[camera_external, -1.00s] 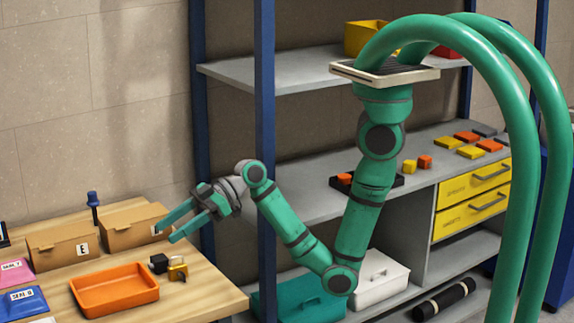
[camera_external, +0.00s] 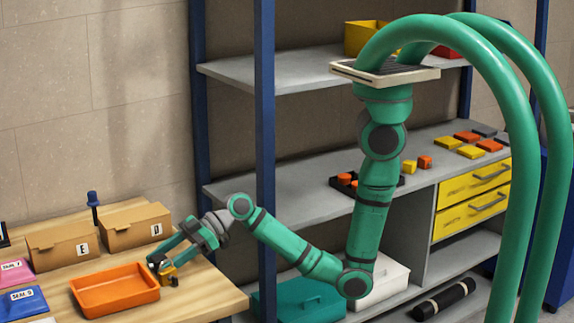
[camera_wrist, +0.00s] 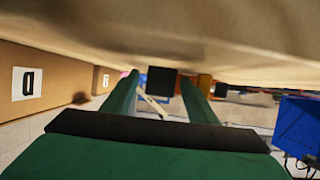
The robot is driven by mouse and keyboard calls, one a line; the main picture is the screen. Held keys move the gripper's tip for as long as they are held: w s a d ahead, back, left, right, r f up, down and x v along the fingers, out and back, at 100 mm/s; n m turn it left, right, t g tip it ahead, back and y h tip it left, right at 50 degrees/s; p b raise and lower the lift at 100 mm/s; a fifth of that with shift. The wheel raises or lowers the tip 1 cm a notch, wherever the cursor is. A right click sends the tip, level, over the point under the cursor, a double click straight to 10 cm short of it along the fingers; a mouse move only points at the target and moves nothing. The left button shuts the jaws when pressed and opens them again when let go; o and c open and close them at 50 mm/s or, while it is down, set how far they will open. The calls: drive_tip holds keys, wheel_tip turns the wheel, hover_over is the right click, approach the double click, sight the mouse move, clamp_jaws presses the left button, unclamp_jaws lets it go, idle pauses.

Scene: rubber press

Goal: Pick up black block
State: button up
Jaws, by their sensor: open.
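The black block (camera_wrist: 161,81) shows in the wrist view between my two fingers, close to their tips. My gripper (camera_wrist: 158,92) is open, with one finger to each side of the block. I cannot tell whether either finger touches it. In the external view my gripper (camera_external: 158,264) is low over the wooden table, at the right end of the orange tray. There the fingers mostly hide the black block.
A yellow block (camera_external: 168,271) sits close beside the fingertips. The orange tray (camera_external: 115,303) is just left. Cardboard boxes marked E (camera_external: 62,246) and D (camera_external: 137,226) stand behind. A blue shelf post (camera_external: 265,130) rises near my arm.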

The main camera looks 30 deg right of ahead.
sight(160, 257)
drive_tip(key=shift+a+f, duration=0.1)
drive_tip(key=shift+a, duration=0.2)
drive_tip(key=shift+c, duration=0.7)
drive_tip(key=c, duration=1.1)
drive_tip(key=shift+c, duration=0.2)
wheel_tip(160, 257, up, 18)
